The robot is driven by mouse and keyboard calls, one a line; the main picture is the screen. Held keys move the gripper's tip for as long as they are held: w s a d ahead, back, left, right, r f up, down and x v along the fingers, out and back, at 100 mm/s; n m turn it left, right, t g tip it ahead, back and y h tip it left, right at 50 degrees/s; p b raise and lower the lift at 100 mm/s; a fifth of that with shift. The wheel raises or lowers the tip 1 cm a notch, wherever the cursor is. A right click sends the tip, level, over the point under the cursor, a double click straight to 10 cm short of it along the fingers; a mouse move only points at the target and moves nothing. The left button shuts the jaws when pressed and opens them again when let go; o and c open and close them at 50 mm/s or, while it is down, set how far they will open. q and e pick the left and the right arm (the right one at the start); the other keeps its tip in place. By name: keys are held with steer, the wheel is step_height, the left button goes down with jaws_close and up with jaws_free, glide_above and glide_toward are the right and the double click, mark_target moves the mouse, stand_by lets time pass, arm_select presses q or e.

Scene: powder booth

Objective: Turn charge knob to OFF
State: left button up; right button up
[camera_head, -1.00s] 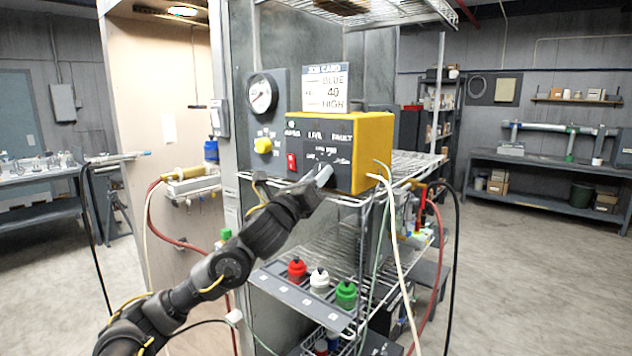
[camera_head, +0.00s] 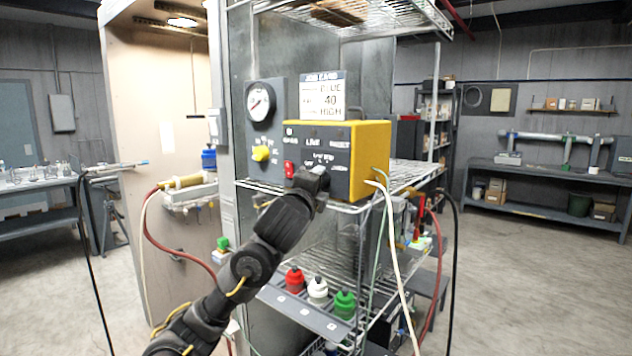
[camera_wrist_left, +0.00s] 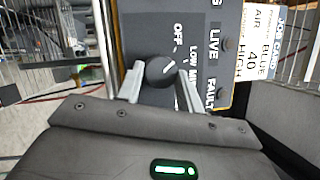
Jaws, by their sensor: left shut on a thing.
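The yellow control box (camera_head: 371,160) has a dark front panel (camera_head: 335,142) with printed labels. The round black charge knob (camera_wrist_left: 160,71) is on this panel in the left wrist view. Its white pointer line slants up and right, toward the area between the OFF and LOW labels. My left gripper (camera_wrist_left: 160,85) is shut on the knob, with one pale finger on each side. My right gripper is not in view.
A red switch (camera_head: 289,168) is just left of the gripper, and a yellow knob (camera_head: 261,153) is under the gauge (camera_head: 260,101). A job card (camera_head: 322,96) stands above the box. Red, white and green capped bottles (camera_head: 318,290) stand below. Pale cables (camera_head: 392,245) hang at right.

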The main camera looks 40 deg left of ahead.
arm_select(q)
steer(key=shift+r+n+g+p, duration=0.15)
steer(key=shift+n+g+p, duration=0.35)
steer(key=shift+n+p, duration=0.85)
steer(key=shift+r+n+g+p, duration=0.15)
steer(key=shift+n+g+p, duration=0.35)
steer(key=shift+n+p, duration=0.85)
steer(key=o, duration=1)
steer(key=shift+h, duration=0.3)
